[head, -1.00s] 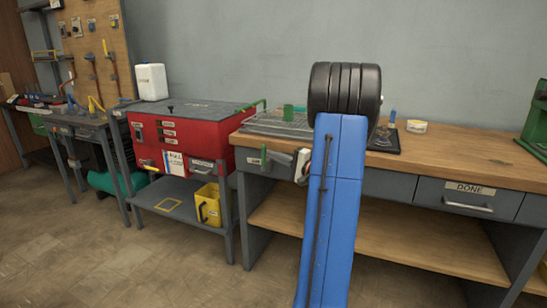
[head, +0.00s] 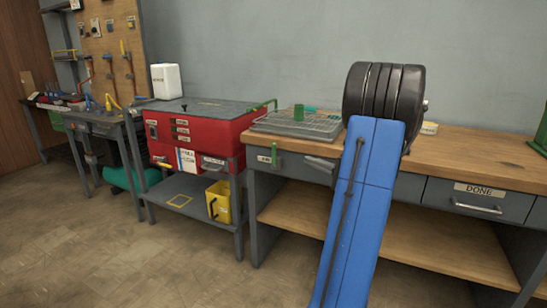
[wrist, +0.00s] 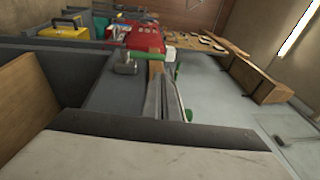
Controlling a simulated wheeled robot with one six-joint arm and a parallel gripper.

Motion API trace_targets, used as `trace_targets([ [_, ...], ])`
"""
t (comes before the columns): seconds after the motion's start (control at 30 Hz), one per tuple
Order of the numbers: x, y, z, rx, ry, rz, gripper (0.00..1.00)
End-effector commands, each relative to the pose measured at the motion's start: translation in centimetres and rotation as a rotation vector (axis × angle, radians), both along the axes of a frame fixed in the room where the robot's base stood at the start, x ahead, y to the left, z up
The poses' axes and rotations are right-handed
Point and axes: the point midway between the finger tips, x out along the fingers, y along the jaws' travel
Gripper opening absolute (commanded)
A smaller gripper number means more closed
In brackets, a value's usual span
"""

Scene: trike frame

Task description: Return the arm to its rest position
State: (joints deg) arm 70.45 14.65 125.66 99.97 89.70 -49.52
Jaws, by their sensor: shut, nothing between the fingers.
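The blue upper link (head: 362,215) of my arm and its black ribbed joint (head: 385,92) fill the middle right of the head view, leaning right. My gripper is not visible in that view. In the wrist view, long grey fingers of my gripper (wrist: 162,82) appear close together and empty, beyond a pale block with a dark edge at the bottom. Nothing is held.
A wooden bench (head: 470,148) stands behind my arm, with a wire tray (head: 298,124) and a drawer marked DONE (head: 480,198). Left are a red tool chest (head: 197,135), a yellow bin (head: 219,203) and a white canister (head: 166,82). The floor in front is clear.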

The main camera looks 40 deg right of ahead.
Motion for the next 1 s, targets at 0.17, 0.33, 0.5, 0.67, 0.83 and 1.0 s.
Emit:
trace_targets([
  [0.17, -0.1, 0.0, 0.0, 0.0, 0.0, 0.001, 0.0],
  [0.33, 0.6, 1.7, 0.2, -0.006, 0.019, 0.034, 0.0],
  [0.5, 2.7, 9.1, 0.5, -0.033, 0.116, 0.182, 0.0],
  [0.67, 3.6, 18.7, 0.2, -0.094, 0.257, 0.362, 0.0],
  [0.83, 2.5, 27.6, -0.6, -0.186, 0.406, 0.525, 0.0],
  [1.0, -0.2, 34.9, -1.8, -0.307, 0.546, 0.656, 0.0],
])
